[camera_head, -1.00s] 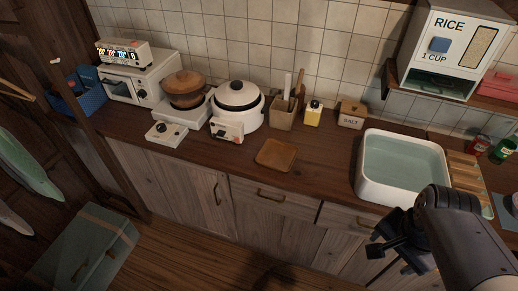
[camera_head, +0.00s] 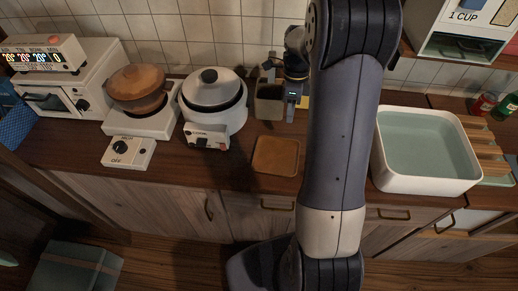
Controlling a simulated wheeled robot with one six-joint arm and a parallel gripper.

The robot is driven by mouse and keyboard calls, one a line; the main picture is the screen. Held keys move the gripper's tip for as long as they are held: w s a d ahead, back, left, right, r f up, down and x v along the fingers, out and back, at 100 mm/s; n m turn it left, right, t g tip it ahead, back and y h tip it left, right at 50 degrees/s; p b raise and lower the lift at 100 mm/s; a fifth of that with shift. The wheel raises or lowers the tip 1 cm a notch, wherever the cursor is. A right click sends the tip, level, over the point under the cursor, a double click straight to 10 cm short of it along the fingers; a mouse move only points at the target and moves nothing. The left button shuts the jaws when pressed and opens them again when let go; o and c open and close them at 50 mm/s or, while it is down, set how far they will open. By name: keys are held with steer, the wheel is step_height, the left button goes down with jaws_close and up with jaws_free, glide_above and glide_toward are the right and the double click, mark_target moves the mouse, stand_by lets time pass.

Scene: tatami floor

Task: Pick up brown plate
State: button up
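The brown plate (camera_head: 276,156) is a flat, square tray with rounded corners. It lies on the dark wooden counter near its front edge, between the white rice cooker and my arm, and all of it shows. My gripper (camera_head: 271,65) is small and dark at the end of my arm, in front of the utensil holder. In the picture it is above the plate and apart from it. Its fingers are too small and dark to show whether they are open or shut.
The rice cooker (camera_head: 213,100) stands left of the plate, with a brown pot (camera_head: 137,88) on a white stove farther left. A utensil holder (camera_head: 268,101) is behind the plate. A white sink basin (camera_head: 428,186) is on the right. The counter around the plate is clear.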

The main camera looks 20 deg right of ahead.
glide_above(285, 143)
steer(key=w+d, duration=0.1)
steer(key=f, duration=0.5)
steer(key=shift+w+f, duration=0.15)
steer(key=shift+w, duration=0.05)
steer(key=shift+s+a+f+p, duration=0.15)
steer(key=shift+f+p, duration=0.15)
steer(key=shift+f, duration=0.55)
steer(key=shift+s+a+f+p, duration=0.1)
steer(key=shift+f+p, duration=0.2)
steer(key=shift+f, duration=0.5)
steer(key=shift+s+a+f+p, duration=0.15)
steer(key=shift+f+p, duration=0.15)
steer(key=shift+f, duration=0.55)
steer(key=shift+c, duration=0.6)
jaws_close()
steer(key=shift+s+f, duration=0.1)
